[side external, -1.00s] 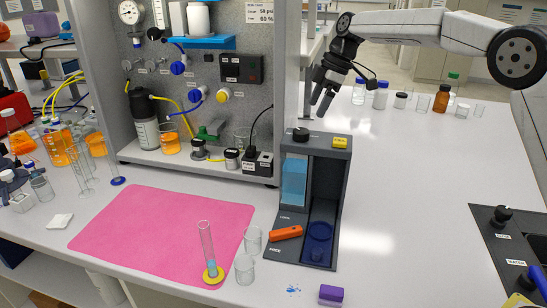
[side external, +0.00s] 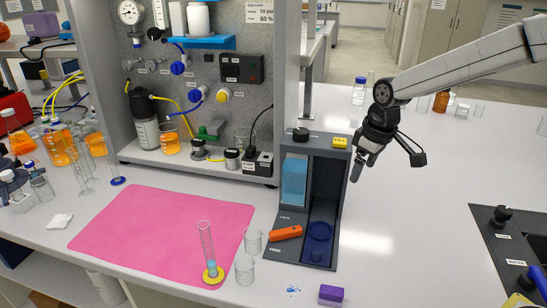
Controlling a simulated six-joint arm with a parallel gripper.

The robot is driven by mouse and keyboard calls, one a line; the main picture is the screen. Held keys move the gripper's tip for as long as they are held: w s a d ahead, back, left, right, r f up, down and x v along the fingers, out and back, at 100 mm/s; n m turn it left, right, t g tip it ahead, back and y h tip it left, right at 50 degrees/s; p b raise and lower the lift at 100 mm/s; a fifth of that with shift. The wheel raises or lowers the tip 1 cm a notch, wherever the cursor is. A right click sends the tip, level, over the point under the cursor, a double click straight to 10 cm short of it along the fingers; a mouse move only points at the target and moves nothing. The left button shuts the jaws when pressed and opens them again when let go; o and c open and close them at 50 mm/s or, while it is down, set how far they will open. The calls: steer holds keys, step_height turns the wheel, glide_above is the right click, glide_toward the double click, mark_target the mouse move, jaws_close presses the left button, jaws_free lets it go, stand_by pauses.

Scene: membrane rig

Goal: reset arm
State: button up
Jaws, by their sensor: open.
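My gripper (side external: 362,163) points down just right of the dark dispenser stand (side external: 326,185), above the white bench. It is open, and I see nothing between its fingers. The stand has a light blue tank (side external: 294,181), an orange lever (side external: 286,233) and a round blue platform (side external: 319,232) with nothing clearly standing on it. A graduated cylinder (side external: 206,243) with a yellow base and some blue liquid stands upright on the pink mat (side external: 150,230).
Two small glass beakers (side external: 252,240) stand between mat and stand. A purple sponge (side external: 331,294) lies at the front edge near blue spots. A panel rig (side external: 215,110) stands behind. Bottles (side external: 440,101) line the back; a sink (side external: 500,245) is at right. The bench right of the stand is clear.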

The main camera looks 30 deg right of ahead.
steer(key=s+f+m, duration=0.3)
steer(key=s+f, duration=0.6)
steer(key=s, duration=0.4)
steer(key=shift+s+a+t, duration=0.2)
steer(key=shift+s+t, duration=0.1)
steer(key=shift+s, duration=0.1)
